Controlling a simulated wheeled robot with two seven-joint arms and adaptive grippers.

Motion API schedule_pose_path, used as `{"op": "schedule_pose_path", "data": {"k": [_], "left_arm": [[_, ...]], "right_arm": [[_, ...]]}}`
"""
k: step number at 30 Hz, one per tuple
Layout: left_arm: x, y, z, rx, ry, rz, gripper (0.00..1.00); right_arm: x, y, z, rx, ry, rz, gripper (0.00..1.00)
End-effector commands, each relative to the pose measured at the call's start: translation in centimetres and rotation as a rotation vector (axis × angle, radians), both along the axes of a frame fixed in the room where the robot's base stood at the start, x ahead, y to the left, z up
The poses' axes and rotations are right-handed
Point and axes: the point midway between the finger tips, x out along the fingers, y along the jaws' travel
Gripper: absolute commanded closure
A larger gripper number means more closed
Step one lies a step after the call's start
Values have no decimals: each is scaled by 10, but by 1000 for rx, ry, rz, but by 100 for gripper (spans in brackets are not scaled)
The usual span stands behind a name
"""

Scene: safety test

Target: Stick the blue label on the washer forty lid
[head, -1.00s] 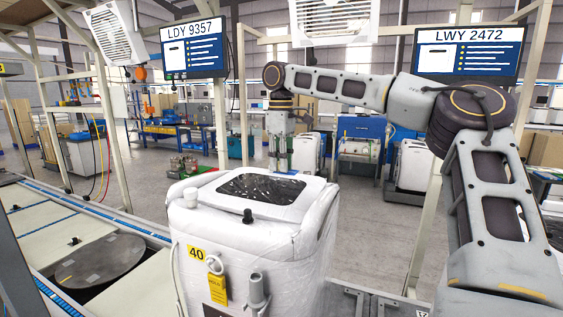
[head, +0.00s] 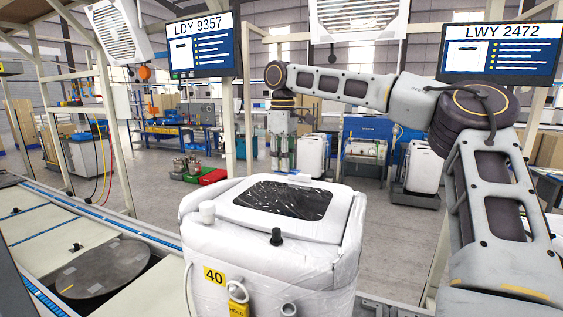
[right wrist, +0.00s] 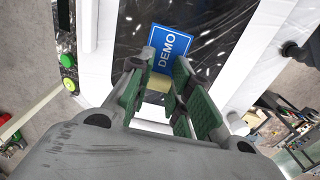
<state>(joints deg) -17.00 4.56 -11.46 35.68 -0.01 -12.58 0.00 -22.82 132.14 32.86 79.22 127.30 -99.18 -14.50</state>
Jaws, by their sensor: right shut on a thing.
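The white washer forty (head: 315,262), wrapped in film with a yellow 40 tag (head: 214,276), stands in front of me. Its lid (head: 345,200) is flat, with a dark glossy panel (head: 290,200). My right gripper (head: 284,165) points down at the lid's far edge. In the right wrist view, my right gripper (right wrist: 155,85) is shut on the blue label (right wrist: 168,48), marked DEMO, by a tan piece between its green-padded fingers. The label appears over the dark panel; I cannot tell whether it touches. In the head view it is barely visible edge-on. My left gripper is not in view.
A conveyor with a round dark plate (head: 103,266) runs along the left. Screens read LDY 9357 (head: 201,45) and LWY 2472 (head: 498,47). Open floor lies beyond the washer.

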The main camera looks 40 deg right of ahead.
Motion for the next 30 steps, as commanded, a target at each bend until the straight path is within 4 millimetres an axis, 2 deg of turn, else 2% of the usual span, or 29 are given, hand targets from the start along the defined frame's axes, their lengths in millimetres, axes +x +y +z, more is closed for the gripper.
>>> {"op": "schedule_pose_path", "data": {"k": [8,20,30], "left_arm": [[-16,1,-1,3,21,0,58],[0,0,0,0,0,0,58],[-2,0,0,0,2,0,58]], "right_arm": [[0,0,0,0,0,0,91],[0,0,-11,0,0,0,91],[0,-1,-31,0,1,0,91]]}}
